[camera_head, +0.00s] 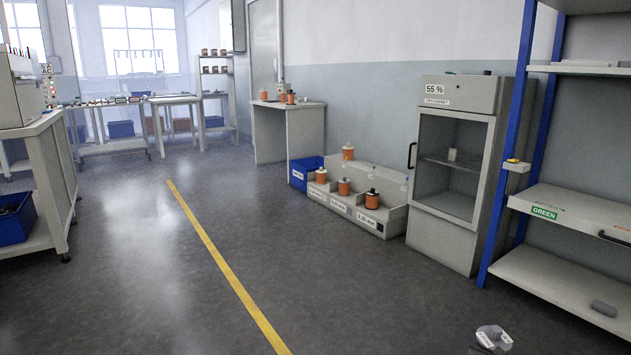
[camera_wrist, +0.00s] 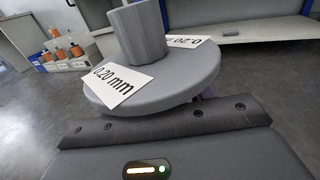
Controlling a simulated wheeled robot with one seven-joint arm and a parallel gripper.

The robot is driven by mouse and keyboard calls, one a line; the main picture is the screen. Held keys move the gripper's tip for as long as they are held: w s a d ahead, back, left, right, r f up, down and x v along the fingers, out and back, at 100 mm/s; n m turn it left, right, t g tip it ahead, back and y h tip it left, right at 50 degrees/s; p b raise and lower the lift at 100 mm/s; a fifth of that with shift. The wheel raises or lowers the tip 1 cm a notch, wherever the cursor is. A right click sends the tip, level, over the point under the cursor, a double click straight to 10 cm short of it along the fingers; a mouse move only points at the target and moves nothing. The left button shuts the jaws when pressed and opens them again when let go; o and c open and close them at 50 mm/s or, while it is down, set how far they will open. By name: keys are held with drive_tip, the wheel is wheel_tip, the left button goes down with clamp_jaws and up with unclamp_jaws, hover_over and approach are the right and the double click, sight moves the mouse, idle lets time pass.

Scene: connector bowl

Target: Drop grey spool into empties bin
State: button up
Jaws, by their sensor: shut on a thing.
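The grey spool (camera_wrist: 150,75) fills the upper middle of the wrist view, with a round flange, a tapered hub on top and white "0.20 mm" labels. My gripper (camera_wrist: 203,97) is shut on it from below; its fingertips are mostly hidden under the flange. In the head view, the spool (camera_head: 494,336) shows at the bottom right, above the floor. A blue bin (camera_head: 304,174) with a white label, too small to read surely, stands on the floor at the left end of the spool rack. It appears to be the empties bin; its inside is hidden.
The stepped rack (camera_head: 385,222) holds several orange spools. A grey cabinet (camera_head: 450,170) marked "55 %" stands right of it. A blue-post shelf (camera_head: 560,275) is at the right, with a grey cylinder (camera_head: 604,308) low down. The floor by the yellow line (camera_head: 225,262) is clear.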

drive_tip(key=s+a+r+n+t+y+p, duration=0.2)
drive_tip(key=a+r+y+p, duration=0.1)
drive_tip(key=a+r+p, duration=1.05)
drive_tip(key=s+a+r+n+t+y+p, duration=0.1)
drive_tip(key=a+r+n+y+p, duration=0.15)
drive_tip(key=a+r+p, duration=1.05)
drive_tip(key=s+a+r+n+y+p, duration=0.1)
drive_tip(key=s+a+r+y+p, duration=0.1)
drive_tip(key=a+r+p, duration=0.3)
drive_tip(key=s+a+r+n+y+p, duration=0.1)
drive_tip(key=s+a+r+p, duration=0.3)
drive_tip(key=r+p, duration=0.7)
drive_tip(key=s+a+r+n+t+y+p, duration=0.1)
drive_tip(key=s+a+r+y+p, duration=0.2)
drive_tip(key=a+r+p, duration=0.2)
wheel_tip(320, 180, up, 4)
drive_tip(key=p, duration=0.7)
drive_tip(key=shift+s+a+f, duration=0.25)
drive_tip(key=shift+a, duration=0.15)
drive_tip(key=shift+n, duration=0.25)
